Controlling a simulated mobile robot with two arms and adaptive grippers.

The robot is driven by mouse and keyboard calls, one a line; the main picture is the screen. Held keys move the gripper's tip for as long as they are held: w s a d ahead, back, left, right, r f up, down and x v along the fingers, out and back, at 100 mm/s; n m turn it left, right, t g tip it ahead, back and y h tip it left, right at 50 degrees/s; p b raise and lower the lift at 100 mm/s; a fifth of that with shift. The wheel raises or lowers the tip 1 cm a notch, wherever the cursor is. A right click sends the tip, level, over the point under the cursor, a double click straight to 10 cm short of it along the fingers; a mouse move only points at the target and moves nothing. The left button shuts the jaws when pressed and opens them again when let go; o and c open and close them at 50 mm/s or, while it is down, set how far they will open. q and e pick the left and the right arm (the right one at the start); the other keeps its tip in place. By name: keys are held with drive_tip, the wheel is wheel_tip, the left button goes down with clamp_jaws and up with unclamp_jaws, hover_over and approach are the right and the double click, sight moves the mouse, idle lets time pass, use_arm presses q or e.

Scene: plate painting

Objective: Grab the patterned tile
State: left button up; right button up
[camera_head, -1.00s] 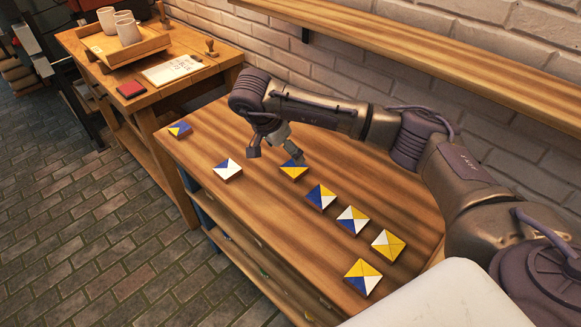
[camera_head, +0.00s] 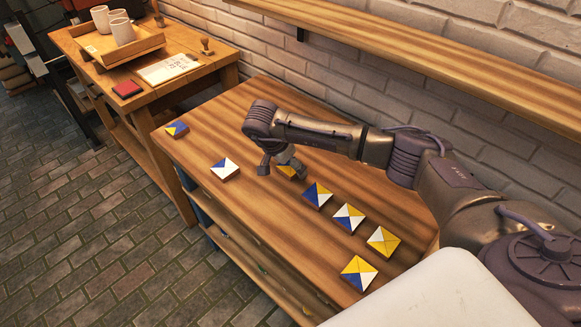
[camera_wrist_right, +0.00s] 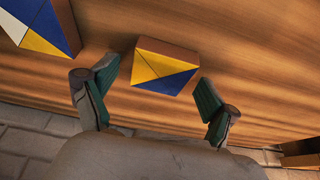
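A small square tile (camera_head: 287,171) with yellow and blue triangles lies on the wooden table, partly hidden by my right gripper (camera_head: 281,167) in the head view. In the right wrist view this tile (camera_wrist_right: 165,70) shows yellow and blue triangles on top and a brown side. My right gripper (camera_wrist_right: 155,80) is open there, with one finger off each side of the tile. The fingers look apart from it, and nothing is held. My left gripper is not in view.
Several similar tiles lie around on the table, among them a blue-and-white one (camera_head: 224,168) to the left and a blue, yellow and white one (camera_head: 318,195) to the right. A brick wall and shelf (camera_head: 420,50) stand behind. A side table holds cups on a tray (camera_head: 145,43).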

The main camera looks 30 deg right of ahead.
drive_tip(key=c, duration=1.1)
drive_tip(key=shift+r, duration=0.1)
